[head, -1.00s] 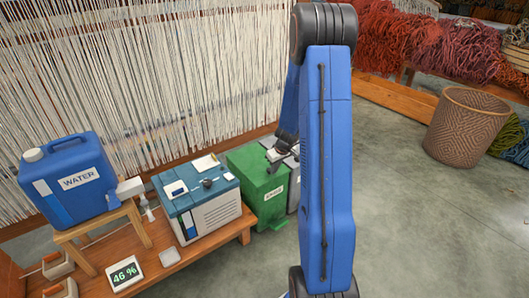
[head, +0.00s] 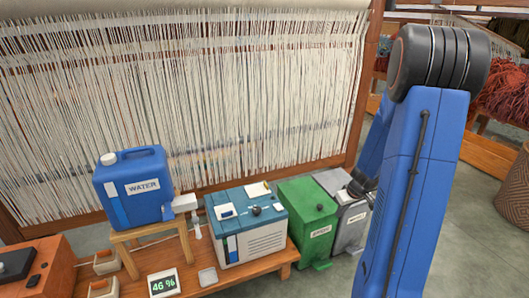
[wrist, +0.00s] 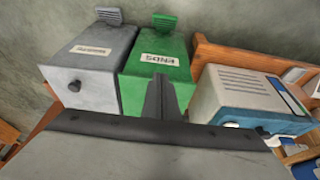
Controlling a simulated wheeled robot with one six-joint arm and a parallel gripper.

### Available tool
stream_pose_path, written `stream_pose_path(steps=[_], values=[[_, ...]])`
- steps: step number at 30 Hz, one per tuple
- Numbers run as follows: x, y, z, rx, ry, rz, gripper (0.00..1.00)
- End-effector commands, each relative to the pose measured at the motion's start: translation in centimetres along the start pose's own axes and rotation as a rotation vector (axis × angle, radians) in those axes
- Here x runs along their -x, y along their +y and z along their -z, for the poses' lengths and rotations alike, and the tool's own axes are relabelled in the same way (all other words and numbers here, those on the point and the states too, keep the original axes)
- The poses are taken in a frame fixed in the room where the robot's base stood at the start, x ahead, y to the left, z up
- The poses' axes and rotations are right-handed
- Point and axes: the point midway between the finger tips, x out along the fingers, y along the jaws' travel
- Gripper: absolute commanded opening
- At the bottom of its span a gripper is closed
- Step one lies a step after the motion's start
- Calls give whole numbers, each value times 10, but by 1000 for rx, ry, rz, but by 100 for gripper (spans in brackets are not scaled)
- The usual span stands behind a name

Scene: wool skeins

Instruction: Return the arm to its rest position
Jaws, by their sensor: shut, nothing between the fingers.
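My blue arm (head: 405,190) rises on the right of the head view and bends down behind itself. My gripper's dark end shows only partly there, close to the grey bin (head: 345,212), with its fingertips hidden. In the wrist view my gripper (wrist: 160,90) is shut and empty, its dark fingers in front of the green bin (wrist: 155,70). I cannot tell how far it stands from the bin. The grey bin (wrist: 95,60) is beside the green one.
A low wooden bench (head: 215,283) holds a white-and-blue box (head: 250,235) and a "46 %" display (head: 163,284). A blue water canister (head: 130,190) stands on a small stool. A strung loom (head: 200,90) stands behind. A woven basket (head: 515,200) is at the right edge.

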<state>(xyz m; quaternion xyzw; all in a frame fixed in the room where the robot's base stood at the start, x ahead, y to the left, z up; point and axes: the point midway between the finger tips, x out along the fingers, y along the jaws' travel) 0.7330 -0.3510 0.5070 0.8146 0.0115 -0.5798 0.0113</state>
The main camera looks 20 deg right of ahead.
Motion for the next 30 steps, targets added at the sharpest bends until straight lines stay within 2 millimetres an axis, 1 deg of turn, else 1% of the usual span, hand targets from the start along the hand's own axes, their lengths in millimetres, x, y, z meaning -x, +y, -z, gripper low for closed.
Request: stream_pose_path(steps=[5,8,11,13,18,25,30], values=[[5,-5,3,4,4,2,0],[19,-20,11,11,15,9,0],[42,-44,20,19,28,22,0],[59,-64,25,24,36,32,0],[100,-109,30,36,48,54,0],[153,-165,21,46,54,73,0],[189,-202,5,50,54,78,0]])
